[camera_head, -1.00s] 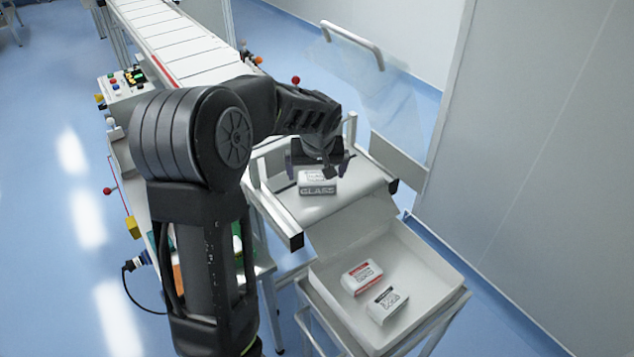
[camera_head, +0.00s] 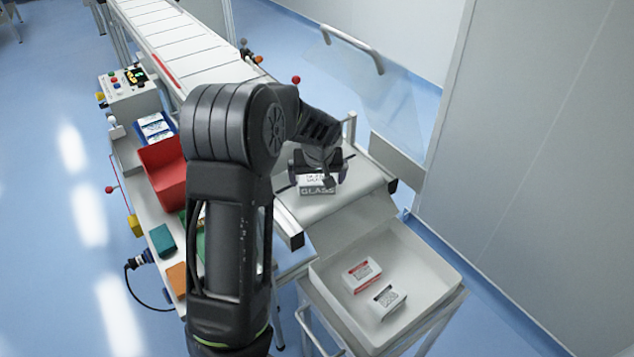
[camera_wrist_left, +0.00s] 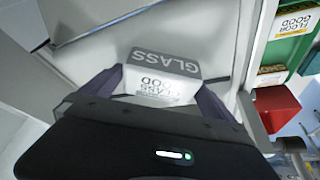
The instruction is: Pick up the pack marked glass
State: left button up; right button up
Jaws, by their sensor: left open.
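The pack marked glass (camera_head: 318,188) is white with a grey band reading GLASS. It lies at the lower end of the conveyor (camera_head: 352,192), and my gripper partly covers it in the head view. In the left wrist view the glass pack (camera_wrist_left: 164,66) shows between the two fingers. My left gripper (camera_head: 318,176) is open, with one finger on each side of the pack; it also shows in the left wrist view (camera_wrist_left: 160,88). I cannot tell whether the fingers touch the pack. My right gripper is not in view.
A white tray (camera_head: 440,262) below the conveyor end holds a red-and-white pack (camera_head: 361,275) and a grey-and-white pack (camera_head: 382,302). A red bin (camera_head: 163,172) and a teal box (camera_head: 162,240) stand on the side table. A wall rises at the right.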

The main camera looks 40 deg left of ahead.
aim_at(318, 177)
pick_arm(q)
jog(key=c, duration=1.2)
jog(key=shift+c, duration=0.2)
jog(key=shift+d+r+b, duration=0.15)
jog(key=shift+r+b, duration=0.1)
jog(key=shift+b, duration=0.15)
jog(key=shift+r, duration=0.4)
notch_tip(318, 177, up, 6)
jog(key=shift+f+b, duration=0.25)
jog(key=shift+b, duration=0.5)
jog(key=s+d+b, duration=0.2)
jog(key=d, duration=0.7)
jog(key=s+d+b, duration=0.3)
jog(key=d, duration=0.7)
jog(key=shift+s+r, duration=0.15)
jog(key=shift+s, duration=0.15)
